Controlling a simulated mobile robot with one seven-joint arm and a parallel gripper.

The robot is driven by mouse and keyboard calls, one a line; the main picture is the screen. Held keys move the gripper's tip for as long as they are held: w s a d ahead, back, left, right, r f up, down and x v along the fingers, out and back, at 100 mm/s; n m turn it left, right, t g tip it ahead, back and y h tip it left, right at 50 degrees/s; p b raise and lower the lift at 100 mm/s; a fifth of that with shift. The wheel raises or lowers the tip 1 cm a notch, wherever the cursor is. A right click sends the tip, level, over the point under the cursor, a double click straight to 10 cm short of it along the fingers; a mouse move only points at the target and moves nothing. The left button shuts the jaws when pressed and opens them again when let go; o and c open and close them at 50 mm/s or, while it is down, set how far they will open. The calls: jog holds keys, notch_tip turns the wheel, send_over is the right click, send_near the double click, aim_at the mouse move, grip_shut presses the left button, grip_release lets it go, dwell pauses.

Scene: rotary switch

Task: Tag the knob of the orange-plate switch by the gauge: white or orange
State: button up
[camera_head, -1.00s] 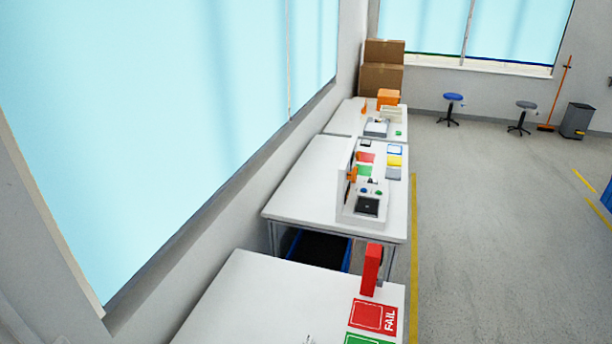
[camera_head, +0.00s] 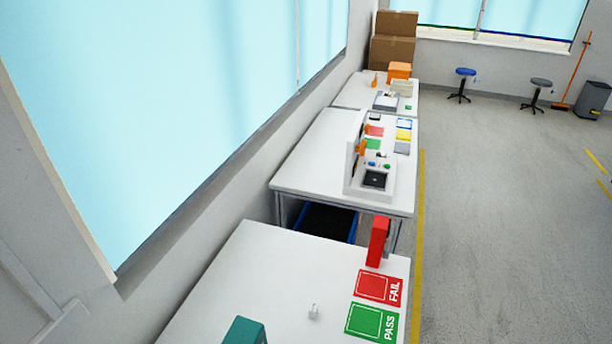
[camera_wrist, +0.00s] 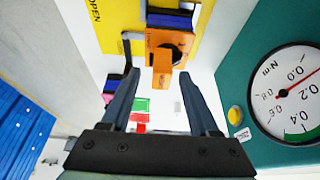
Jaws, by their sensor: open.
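In the wrist view, an orange plate-like piece (camera_wrist: 168,42) with an orange stub, possibly a knob, (camera_wrist: 162,66) lies at the top middle, beyond my fingertips. The teal gauge (camera_wrist: 250,70) stands on the right, its round white dial (camera_wrist: 290,92) marked Nm, with a red needle and a green band. My gripper (camera_wrist: 157,78) is open. Its two dark fingers stand either side of the orange stub in the picture; contact cannot be told. In the head view, part of a teal block (camera_head: 245,331), likely the gauge, shows at the bottom edge; my gripper is not visible there.
A yellow panel reading OPEN (camera_wrist: 108,15) is at upper left of the wrist view. In the head view, a green PASS pad (camera_head: 372,322), a red FAIL pad (camera_head: 378,288), an upright red block (camera_head: 379,242) and a small pale object (camera_head: 314,312) are on the near table (camera_head: 270,270).

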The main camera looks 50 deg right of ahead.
jog(key=b+v, duration=0.1)
jog(key=v, duration=1.1)
jog(key=shift+r, duration=0.15)
notch_tip(320, 180, up, 9)
jog(key=p, duration=0.9)
jog(key=shift+p, duration=0.4)
